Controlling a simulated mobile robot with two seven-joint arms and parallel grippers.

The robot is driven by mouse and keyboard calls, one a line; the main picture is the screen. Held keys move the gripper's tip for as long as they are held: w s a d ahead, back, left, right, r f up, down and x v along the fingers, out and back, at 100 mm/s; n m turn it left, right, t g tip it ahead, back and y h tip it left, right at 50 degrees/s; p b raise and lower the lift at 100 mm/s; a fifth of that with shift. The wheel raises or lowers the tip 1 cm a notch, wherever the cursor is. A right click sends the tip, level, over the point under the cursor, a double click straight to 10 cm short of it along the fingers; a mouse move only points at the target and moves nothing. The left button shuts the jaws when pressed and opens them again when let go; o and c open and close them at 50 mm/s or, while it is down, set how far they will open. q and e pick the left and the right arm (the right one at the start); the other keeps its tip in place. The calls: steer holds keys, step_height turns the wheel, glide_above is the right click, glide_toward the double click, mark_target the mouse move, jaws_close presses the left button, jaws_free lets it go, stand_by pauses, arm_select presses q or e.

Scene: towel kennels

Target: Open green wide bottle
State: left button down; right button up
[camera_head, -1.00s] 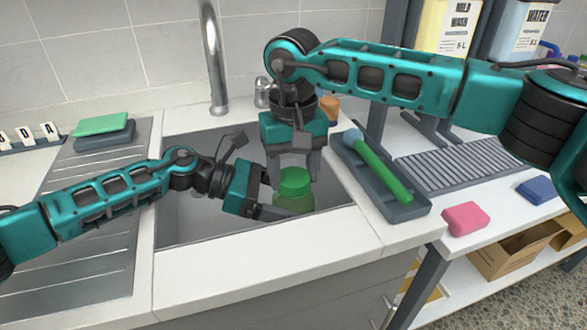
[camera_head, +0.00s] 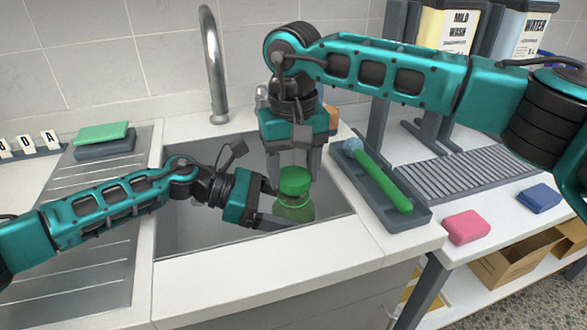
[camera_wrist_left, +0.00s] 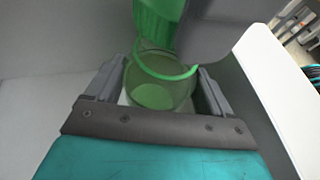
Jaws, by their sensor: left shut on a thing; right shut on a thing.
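The green wide bottle (camera_head: 293,210) is held over the sink basin, its translucent body below a brighter green cap (camera_head: 294,181). My left gripper (camera_head: 270,204) comes from the left and is shut on the body. In the left wrist view the body (camera_wrist_left: 158,97) sits between its two fingers. My right gripper (camera_head: 294,170) points down from above and is shut on the cap. The ribbed cap (camera_wrist_left: 155,22) is at the top of the left wrist view, above a bright green rim. Whether cap and bottle still touch is unclear.
The sink (camera_head: 190,225) has a tall faucet (camera_head: 214,70) behind it. A grey tray (camera_head: 412,213) holding a green-handled brush (camera_head: 385,180) lies right of the basin. A pink sponge (camera_head: 466,227) and blue sponge (camera_head: 539,198) lie farther right. A green sponge (camera_head: 101,133) is at left.

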mark_target(293, 176)
steer(key=shift+r, duration=0.1)
steer(key=shift+r, duration=1.9)
arm_select(q)
jaws_free()
